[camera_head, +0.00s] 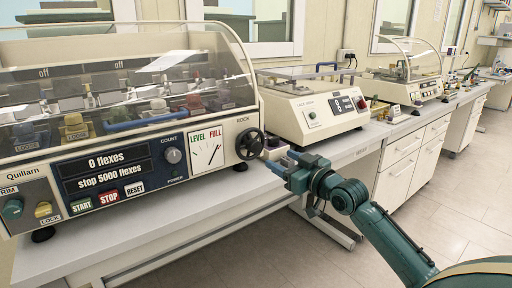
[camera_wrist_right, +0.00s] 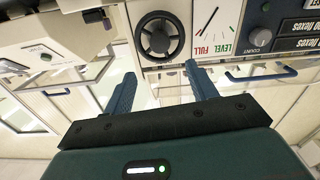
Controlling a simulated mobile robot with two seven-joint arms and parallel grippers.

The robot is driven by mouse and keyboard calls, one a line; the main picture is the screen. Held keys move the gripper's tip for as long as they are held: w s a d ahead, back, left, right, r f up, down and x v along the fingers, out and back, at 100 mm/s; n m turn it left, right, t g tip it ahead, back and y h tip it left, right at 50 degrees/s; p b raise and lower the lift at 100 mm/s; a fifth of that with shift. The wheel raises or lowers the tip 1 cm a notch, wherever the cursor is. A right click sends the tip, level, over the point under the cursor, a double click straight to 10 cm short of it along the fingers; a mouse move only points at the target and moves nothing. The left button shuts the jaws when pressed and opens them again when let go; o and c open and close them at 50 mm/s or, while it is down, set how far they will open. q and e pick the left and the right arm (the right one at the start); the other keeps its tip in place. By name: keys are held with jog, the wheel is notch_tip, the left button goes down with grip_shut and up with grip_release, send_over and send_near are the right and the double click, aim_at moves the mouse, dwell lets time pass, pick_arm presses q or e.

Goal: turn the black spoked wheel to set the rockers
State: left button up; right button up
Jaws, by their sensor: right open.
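The black spoked wheel (camera_head: 249,144) is on the right end of the cream and navy flex tester's front, below the word ROCK. In the right wrist view the wheel (camera_wrist_right: 159,41) shows ahead of the fingers. My right gripper (camera_head: 275,165) is to the lower right of the wheel. Its two blue fingers are apart and empty in the wrist view (camera_wrist_right: 161,70), apparently clear of the wheel. The rockers are partly hidden under the clear cover. My left gripper is out of view.
The tester's display (camera_head: 106,163) reads 0 flexes, stop 5000 flexes. A second cream instrument (camera_head: 312,117) stands just right of the wheel on the bench. The white bench edge (camera_head: 215,206) runs below the tester. Open floor (camera_head: 450,190) lies at the right.

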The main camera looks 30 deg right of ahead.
aim_at(257, 146)
jog(key=w, duration=0.7)
jog(key=w+a, duration=0.1)
jog(key=w, duration=0.3)
jog(key=shift+c, duration=0.6)
jog(key=c, duration=0.9)
jog(key=shift+o, duration=0.2)
